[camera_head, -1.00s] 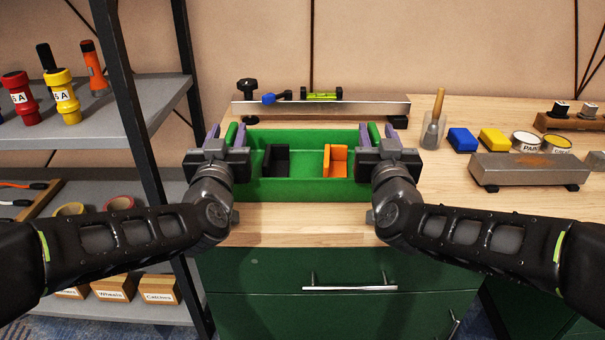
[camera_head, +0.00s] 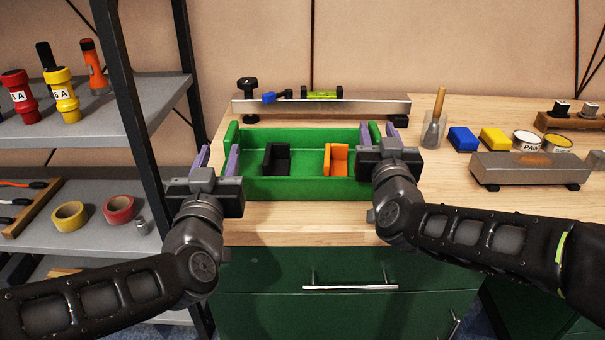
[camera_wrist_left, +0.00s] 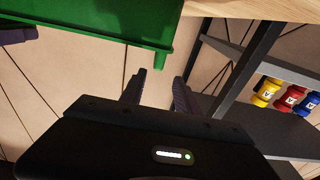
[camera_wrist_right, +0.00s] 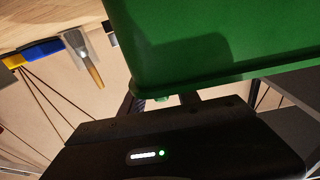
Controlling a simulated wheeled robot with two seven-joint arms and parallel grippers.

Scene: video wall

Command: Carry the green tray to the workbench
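The green tray (camera_head: 310,188) rests on the wooden workbench (camera_head: 300,226). A black angled piece (camera_head: 277,160) and an orange one (camera_head: 337,160) stand inside it. My left gripper (camera_head: 216,160) is open and empty, just off the tray's left end; the left wrist view shows nothing between its fingers (camera_wrist_left: 160,88). My right gripper (camera_head: 379,136) is at the tray's right end, its spread fingers on either side of the end wall. In the right wrist view the tray (camera_wrist_right: 220,45) partly hides these fingers.
A metal rail with a level (camera_head: 322,107) lies behind the tray. A brush (camera_head: 434,120), blue and yellow blocks, cans and a grey metal block (camera_head: 530,168) occupy the right side. A shelf unit (camera_head: 130,100) with flashlights and tape rolls stands left, its post close to my left arm.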

